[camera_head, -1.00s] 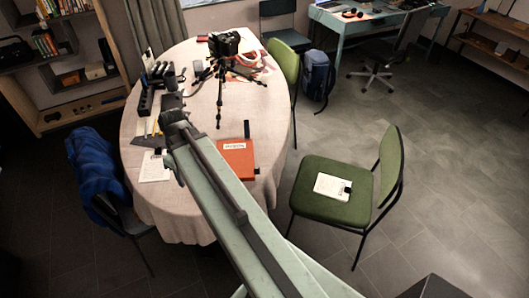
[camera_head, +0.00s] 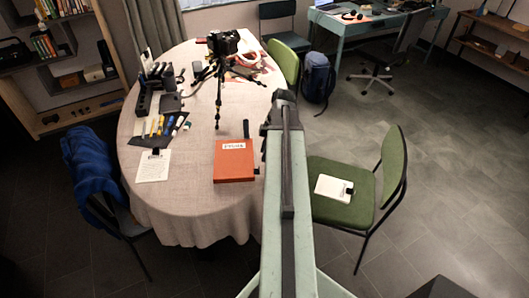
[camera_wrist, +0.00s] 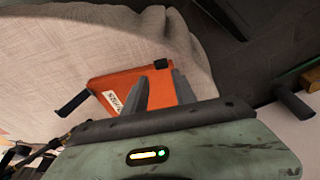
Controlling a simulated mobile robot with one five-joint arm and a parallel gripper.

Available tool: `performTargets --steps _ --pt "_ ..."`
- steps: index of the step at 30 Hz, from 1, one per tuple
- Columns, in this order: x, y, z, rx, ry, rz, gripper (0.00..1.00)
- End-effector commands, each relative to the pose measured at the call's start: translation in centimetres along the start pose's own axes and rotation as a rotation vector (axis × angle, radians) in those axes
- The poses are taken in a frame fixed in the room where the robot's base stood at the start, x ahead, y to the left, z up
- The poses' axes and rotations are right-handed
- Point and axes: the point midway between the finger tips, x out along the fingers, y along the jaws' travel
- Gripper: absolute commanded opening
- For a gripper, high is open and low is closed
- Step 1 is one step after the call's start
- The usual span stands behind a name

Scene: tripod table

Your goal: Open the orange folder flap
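The orange folder (camera_head: 234,163) lies closed on the cloth-covered round table, near its front right edge. It has a white label (camera_head: 233,146) along its far edge and a small black tab (camera_head: 256,170) at its right edge. In the wrist view the folder (camera_wrist: 108,83) lies beyond my fingers, and the black tab (camera_wrist: 161,63) is at its upper edge. My gripper (camera_head: 281,102) is in the air to the right of the folder in the head view. In the wrist view my gripper (camera_wrist: 160,82) shows two grey fingers apart, with nothing between them; they hide part of the folder.
A black rod-like item (camera_head: 246,128) is just beyond the folder. A tripod with a camera (camera_head: 220,72) stands farther back. Tools on a dark mat (camera_head: 166,128) and a paper sheet (camera_head: 153,165) lie left. A green chair (camera_head: 340,208) with a white pad stands right.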

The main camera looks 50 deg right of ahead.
Motion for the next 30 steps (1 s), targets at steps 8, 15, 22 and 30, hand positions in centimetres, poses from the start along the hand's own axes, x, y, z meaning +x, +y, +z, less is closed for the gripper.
performTargets --steps 8,15,22,30 --pt "3.8 0.0 0.1 -0.002 0.000 0.000 0.33" --pt "6.5 0.0 0.1 -0.001 0.000 0.000 0.33" --pt "7.8 0.0 -0.1 -0.001 0.000 0.000 0.33" --pt "7.7 0.0 -0.1 -0.001 0.000 0.000 0.27"
